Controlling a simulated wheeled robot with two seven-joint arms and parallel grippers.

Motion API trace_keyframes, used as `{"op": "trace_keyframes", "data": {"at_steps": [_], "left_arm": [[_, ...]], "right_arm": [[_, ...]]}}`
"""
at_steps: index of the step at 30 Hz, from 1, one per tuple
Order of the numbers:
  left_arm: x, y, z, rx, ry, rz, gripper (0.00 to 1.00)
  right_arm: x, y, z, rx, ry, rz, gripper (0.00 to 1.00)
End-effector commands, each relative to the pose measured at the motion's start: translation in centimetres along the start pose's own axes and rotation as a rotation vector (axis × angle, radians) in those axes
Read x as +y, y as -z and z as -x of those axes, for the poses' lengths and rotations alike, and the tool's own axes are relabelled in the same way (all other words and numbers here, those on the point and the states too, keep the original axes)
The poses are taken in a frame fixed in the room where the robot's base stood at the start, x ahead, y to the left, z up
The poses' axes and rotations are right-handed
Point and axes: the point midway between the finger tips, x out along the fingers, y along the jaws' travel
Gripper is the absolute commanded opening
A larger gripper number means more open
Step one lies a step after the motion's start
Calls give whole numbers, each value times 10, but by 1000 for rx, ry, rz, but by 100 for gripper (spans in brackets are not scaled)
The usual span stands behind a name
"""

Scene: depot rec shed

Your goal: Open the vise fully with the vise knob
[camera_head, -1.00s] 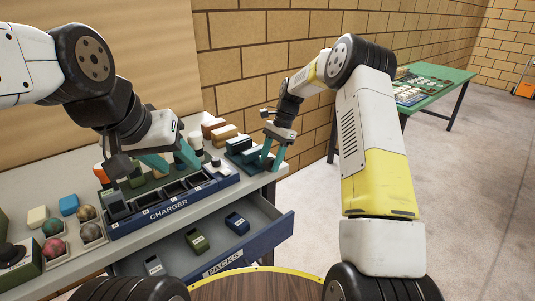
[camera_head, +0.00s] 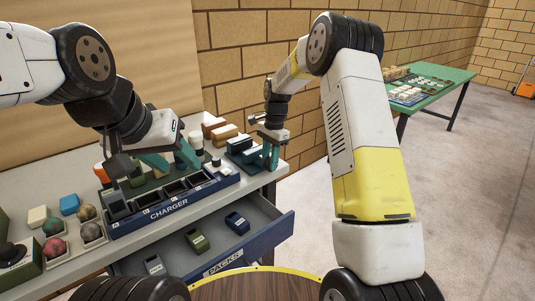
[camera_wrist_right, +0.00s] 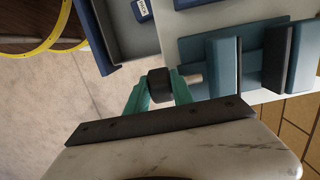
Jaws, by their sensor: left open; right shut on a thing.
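The blue vise (camera_head: 238,146) stands at the right end of the workbench. In the right wrist view one vise jaw block (camera_wrist_right: 222,66) stands apart from the other block (camera_wrist_right: 291,58), with a gap between them. The dark vise knob (camera_wrist_right: 159,86) is on a short pale screw shaft to the left of the nearer block. My right gripper (camera_wrist_right: 158,92) is shut on the knob, a teal finger on each side; it also shows in the head view (camera_head: 271,160). My left gripper (camera_head: 171,163) is open above the charger, away from the vise.
The charger (camera_head: 168,208) lies along the bench front. Below it the packs drawer (camera_head: 262,250) is pulled out, with several packs inside. Coloured balls (camera_head: 53,248) sit at the left. Brick wall closes the back; open floor lies to the right.

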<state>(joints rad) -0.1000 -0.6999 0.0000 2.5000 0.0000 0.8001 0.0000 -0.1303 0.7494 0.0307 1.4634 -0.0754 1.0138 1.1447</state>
Motion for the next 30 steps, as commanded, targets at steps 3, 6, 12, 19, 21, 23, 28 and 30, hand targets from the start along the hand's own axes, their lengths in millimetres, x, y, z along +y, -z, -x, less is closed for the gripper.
{"op": "trace_keyframes", "data": {"at_steps": [3,6,12,19,21,23,28,30], "left_arm": [[0,0,0,0,0,0,49],[0,0,0,0,0,0,49],[0,0,0,0,0,0,49],[0,0,0,0,0,0,49],[0,0,0,0,0,0,49],[0,0,0,0,0,0,49],[0,0,0,0,0,0,49],[0,0,0,0,0,0,49]], "right_arm": [[-1,-4,1,91,2,7,0],[-1,-6,0,161,2,7,0],[-1,-6,-1,272,3,5,0],[-1,-6,-2,341,4,2,0],[-1,-6,-2,351,3,2,0],[-1,-6,-2,356,3,2,0],[-1,-6,-2,359,3,1,0],[-1,-6,-2,358,3,1,0]]}}
